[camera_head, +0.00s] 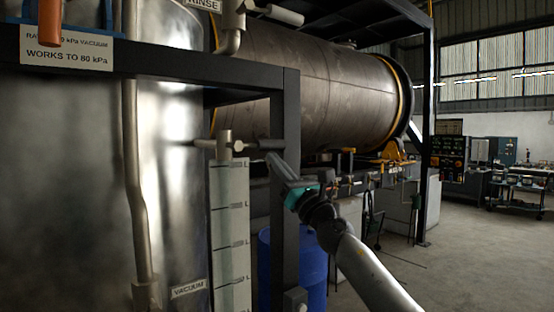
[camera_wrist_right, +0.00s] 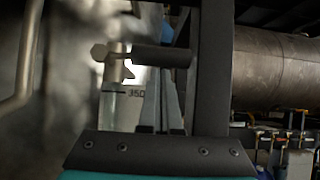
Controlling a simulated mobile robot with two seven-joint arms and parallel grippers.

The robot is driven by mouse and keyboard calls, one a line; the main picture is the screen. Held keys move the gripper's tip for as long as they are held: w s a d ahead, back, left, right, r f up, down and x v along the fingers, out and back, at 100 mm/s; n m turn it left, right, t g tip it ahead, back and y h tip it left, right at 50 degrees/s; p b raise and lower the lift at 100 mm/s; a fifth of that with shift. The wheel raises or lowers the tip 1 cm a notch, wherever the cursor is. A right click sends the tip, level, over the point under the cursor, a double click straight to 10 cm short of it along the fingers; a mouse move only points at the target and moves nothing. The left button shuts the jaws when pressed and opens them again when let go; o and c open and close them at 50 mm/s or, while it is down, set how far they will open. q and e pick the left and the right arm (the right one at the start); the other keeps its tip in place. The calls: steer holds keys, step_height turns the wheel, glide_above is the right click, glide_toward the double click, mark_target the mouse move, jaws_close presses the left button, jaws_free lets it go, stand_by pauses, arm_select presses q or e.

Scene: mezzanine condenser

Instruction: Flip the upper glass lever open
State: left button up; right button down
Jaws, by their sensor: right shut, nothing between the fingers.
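The upper glass lever is a dark handle (camera_head: 268,145) pointing right from a metal valve fitting (camera_head: 225,147) at the top of the sight glass (camera_head: 230,230). In the right wrist view the dark lever (camera_wrist_right: 162,56) lies level, right of its fitting (camera_wrist_right: 112,62). My right gripper (camera_head: 274,160) is shut and empty, just below the lever's outer end in the head view. In the right wrist view its fingers (camera_wrist_right: 160,78) reach up to the lever's lower edge; whether they touch it I cannot tell. My left gripper is out of view.
A dark frame post (camera_head: 290,200) stands close to my right gripper, under a crossbeam (camera_head: 150,62). A large steel tank (camera_head: 70,170) is at the left. A blue drum (camera_head: 312,270) stands behind the post. Open floor (camera_head: 470,260) lies to the right.

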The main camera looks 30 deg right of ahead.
stand_by(0.4)
steer(key=shift+d+r+n+y+b, duration=0.2)
steer(key=shift+n+y+b, duration=0.2)
steer(key=shift+n+b, duration=0.2)
